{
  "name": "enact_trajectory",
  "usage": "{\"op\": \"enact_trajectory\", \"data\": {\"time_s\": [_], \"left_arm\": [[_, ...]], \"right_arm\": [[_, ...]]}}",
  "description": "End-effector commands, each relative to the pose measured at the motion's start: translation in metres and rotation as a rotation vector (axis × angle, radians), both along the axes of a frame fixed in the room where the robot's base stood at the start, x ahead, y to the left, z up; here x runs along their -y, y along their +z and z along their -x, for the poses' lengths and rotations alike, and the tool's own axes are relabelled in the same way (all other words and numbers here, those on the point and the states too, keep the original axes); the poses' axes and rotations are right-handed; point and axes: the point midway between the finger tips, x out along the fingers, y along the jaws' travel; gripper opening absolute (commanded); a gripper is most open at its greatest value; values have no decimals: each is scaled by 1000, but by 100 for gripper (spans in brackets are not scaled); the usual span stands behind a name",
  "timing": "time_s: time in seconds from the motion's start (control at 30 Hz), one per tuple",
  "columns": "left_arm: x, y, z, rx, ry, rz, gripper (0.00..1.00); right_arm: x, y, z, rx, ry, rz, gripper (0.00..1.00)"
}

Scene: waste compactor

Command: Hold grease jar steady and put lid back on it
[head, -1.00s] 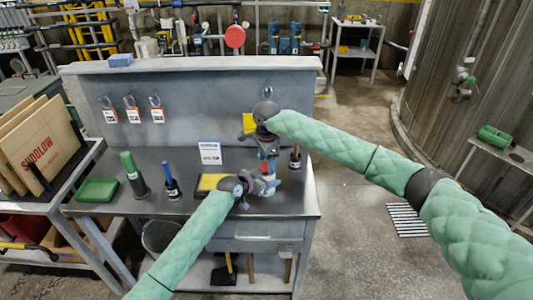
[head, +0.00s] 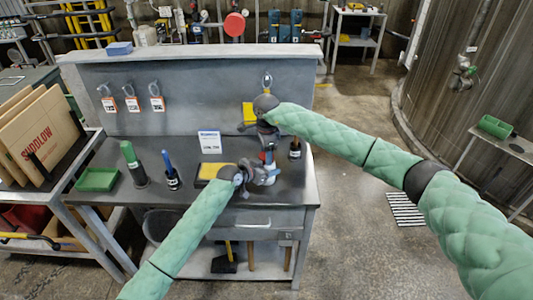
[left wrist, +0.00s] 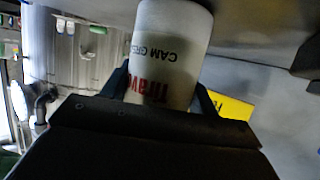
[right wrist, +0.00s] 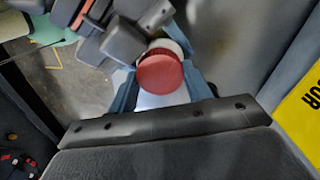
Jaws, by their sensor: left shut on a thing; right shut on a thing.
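The white grease jar (left wrist: 165,62) with red and dark lettering fills the middle of the left wrist view. My left gripper (head: 262,178) is shut around its side near the right end of the workbench. The red lid (right wrist: 160,76) is between the fingers of my right gripper (right wrist: 165,90), which is shut on it. In the head view my right gripper (head: 268,143) is right above the left one. A white round edge shows just behind the lid in the right wrist view. I cannot tell whether the lid touches or sits on the jar.
On the workbench (head: 120,205) stand a green tray (head: 97,180), a green-topped tool (head: 133,165), a blue-handled tool (head: 170,172), a yellow-topped pad (head: 211,171), a white sign (head: 210,142) and a dark container (head: 295,150). Tags hang on the back panel.

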Motion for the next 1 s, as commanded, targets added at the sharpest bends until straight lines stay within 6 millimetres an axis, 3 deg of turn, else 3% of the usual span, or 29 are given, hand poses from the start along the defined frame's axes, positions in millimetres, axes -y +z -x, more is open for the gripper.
{"op": "enact_trajectory", "data": {"time_s": [0.2,0.5,0.53,0.63,1.0], "left_arm": [[1,0,1,0,-1,0,0],[1,0,1,0,-2,0,0],[1,0,1,0,-2,0,0],[1,0,1,0,-1,0,0],[0,0,0,0,0,0,0]], "right_arm": [[0,0,-1,2,-164,0,22],[0,1,-1,2,-182,0,22],[0,1,-1,2,-182,0,51],[0,0,-1,2,-181,0,71],[0,4,-1,1,-180,0,71]]}}
